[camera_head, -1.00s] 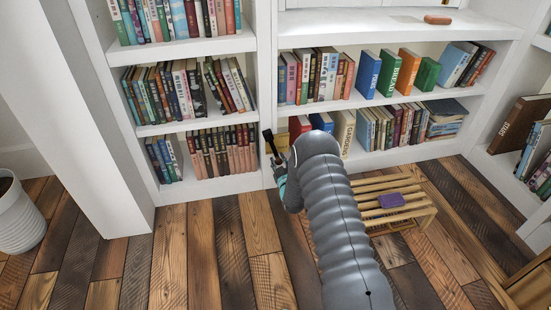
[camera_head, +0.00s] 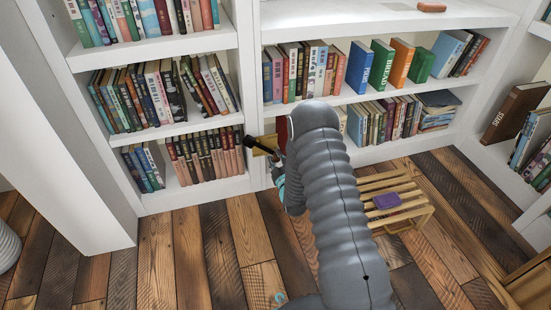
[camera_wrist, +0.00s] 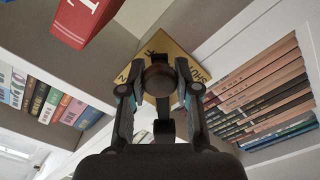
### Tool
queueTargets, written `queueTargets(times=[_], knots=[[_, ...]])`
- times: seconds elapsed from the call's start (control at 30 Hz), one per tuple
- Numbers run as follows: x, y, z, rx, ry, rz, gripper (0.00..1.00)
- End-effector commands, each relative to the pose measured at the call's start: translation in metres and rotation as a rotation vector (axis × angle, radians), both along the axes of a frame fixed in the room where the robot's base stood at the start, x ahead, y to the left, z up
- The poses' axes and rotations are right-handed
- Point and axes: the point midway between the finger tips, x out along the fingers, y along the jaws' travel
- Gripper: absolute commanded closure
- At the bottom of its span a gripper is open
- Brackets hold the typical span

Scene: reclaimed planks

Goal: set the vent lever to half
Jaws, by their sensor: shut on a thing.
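The vent lever shows in the wrist view as a round dark brown knob (camera_wrist: 160,78) between the two fingers of my gripper (camera_wrist: 160,90), which is shut on it. A yellow plate (camera_wrist: 172,47) lies behind the knob, with dark lettering that seems to read "SHUT" at its right and a partly hidden mark at its left. In the head view the yellow plate (camera_head: 265,147) shows in part at the shelf upright, beside the dark end of my gripper (camera_head: 262,150). My arm hides much of this area, and the lever's exact angle cannot be told.
White bookshelves (camera_head: 350,22) with rows of books stand around the plate. A slatted wooden stool (camera_head: 415,212) with a purple object (camera_head: 387,201) stands on the floor at right. A red book (camera_wrist: 85,20) hangs into the wrist view's upper left. The plank floor (camera_head: 170,260) at left is clear.

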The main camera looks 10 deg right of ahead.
Motion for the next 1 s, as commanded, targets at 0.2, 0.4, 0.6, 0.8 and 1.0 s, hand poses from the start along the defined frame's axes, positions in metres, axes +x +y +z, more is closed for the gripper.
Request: queueTargets(times=[0.2,0.4,0.6,0.8,1.0], knots=[[0.001,0.001,-0.001,-0.001,0.001,0.0,1.0],[0.001,0.001,-0.001,0.0,0.001,0.001,0.43],[0.0,0.0,-0.001,0.0,0.002,0.001,0.43],[-0.015,-0.003,-0.002,0.0,0.004,0.0,0.43],[-0.053,-0.01,-0.002,-0.001,0.006,0.0,0.43]])
